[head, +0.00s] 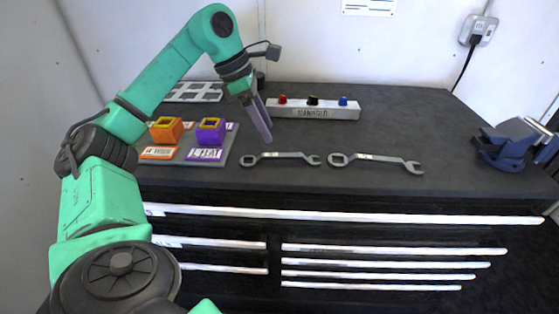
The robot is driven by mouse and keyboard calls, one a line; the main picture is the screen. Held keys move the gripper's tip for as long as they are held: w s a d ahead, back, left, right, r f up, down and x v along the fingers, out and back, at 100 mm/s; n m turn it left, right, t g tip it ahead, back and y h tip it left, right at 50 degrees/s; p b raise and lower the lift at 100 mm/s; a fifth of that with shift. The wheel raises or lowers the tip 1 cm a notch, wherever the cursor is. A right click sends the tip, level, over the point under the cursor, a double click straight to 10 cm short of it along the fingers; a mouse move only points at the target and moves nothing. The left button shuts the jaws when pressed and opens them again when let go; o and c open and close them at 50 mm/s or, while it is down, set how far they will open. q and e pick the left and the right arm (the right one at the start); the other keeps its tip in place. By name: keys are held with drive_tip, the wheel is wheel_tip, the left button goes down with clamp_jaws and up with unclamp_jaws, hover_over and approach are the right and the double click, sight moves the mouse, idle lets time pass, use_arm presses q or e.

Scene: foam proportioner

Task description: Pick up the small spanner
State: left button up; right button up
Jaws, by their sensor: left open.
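Two grey spanners lie flat on the dark worktop in the head view. The small spanner (281,158) is the left, shorter one. The larger spanner (377,161) lies just to its right, apart from it. My left gripper (261,122) is open and empty, pointing down, above and behind the ring end of the small spanner. It appears apart from the spanner. My right gripper is not in view.
A grey tray (228,146) with an orange block (166,131) and a purple block (211,131) stands left of the spanners. A manifold bar (313,112) with coloured knobs lies behind them. A blue vise (510,145) stands far right. The worktop between is clear.

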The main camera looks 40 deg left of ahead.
sight(279, 155)
use_arm(q)
drive_tip(key=f, duration=0.1)
drive_tip(key=w+f, duration=0.1)
drive_tip(key=f, duration=0.1)
drive_tip(key=shift+w+d+f, duration=0.1)
drive_tip(key=shift+w+f, duration=0.1)
drive_tip(key=shift+w, duration=0.05)
drive_tip(key=x, duration=0.4)
drive_tip(key=shift+s+f, duration=0.15)
drive_tip(key=shift+d+f, duration=0.1)
drive_tip(key=shift+f, duration=0.3)
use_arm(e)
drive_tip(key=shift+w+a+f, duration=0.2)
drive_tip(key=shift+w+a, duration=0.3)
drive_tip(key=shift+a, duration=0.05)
use_arm(q)
clamp_jaws()
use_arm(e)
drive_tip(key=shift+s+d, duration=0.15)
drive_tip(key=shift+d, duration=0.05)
